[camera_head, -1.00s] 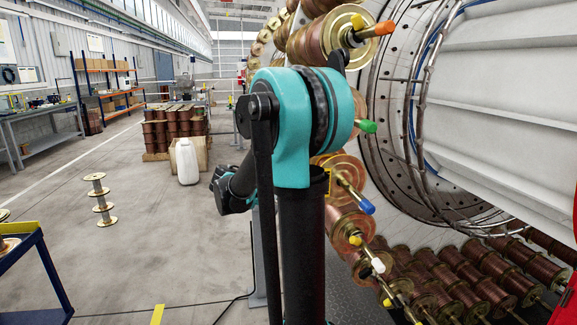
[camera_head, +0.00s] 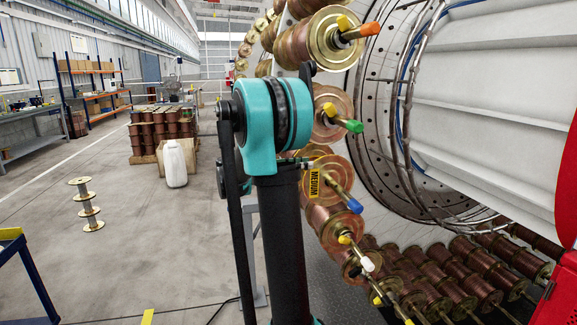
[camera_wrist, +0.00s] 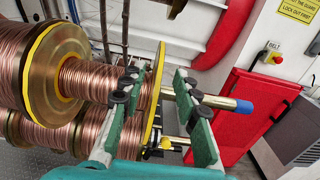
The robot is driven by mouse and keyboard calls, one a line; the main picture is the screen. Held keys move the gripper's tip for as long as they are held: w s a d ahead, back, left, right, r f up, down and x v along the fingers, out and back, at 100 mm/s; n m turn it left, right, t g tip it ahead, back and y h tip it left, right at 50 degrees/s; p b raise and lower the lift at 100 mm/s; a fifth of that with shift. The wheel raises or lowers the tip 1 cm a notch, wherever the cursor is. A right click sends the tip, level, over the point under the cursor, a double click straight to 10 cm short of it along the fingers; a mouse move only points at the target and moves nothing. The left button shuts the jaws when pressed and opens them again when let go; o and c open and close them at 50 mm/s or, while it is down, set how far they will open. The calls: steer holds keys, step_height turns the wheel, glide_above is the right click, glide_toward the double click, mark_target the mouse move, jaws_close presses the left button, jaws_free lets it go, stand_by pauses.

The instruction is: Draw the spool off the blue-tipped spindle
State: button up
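The blue-tipped spindle (camera_head: 355,206) sticks out of a copper-wound spool (camera_head: 329,172) with brass flanges, on the carousel right of my arm. A yellow "MEDIUM" tag (camera_head: 314,183) shows in front of this spool. In the wrist view, the blue tip (camera_wrist: 243,106) points right, and the spool's yellow-rimmed outer flange (camera_wrist: 155,97) stands between my gripper's (camera_wrist: 163,92) two green fingers. One finger is over the copper winding, the other beyond the flange by the spindle. The fingers are apart, with gaps to the flange visible. My gripper is mostly hidden behind my arm in the head view.
Orange-tipped (camera_head: 360,32) and green-tipped (camera_head: 343,120) spindles sit above, a white-tipped one (camera_head: 367,263) below. A red cabinet (camera_wrist: 235,117) stands behind the blue tip. Open floor lies left, with a spool stack (camera_head: 83,205) and a white jug (camera_head: 175,163).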

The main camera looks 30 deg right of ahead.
mark_target(330, 160)
steer(key=x, duration=0.9)
jaws_close()
stand_by(0.4)
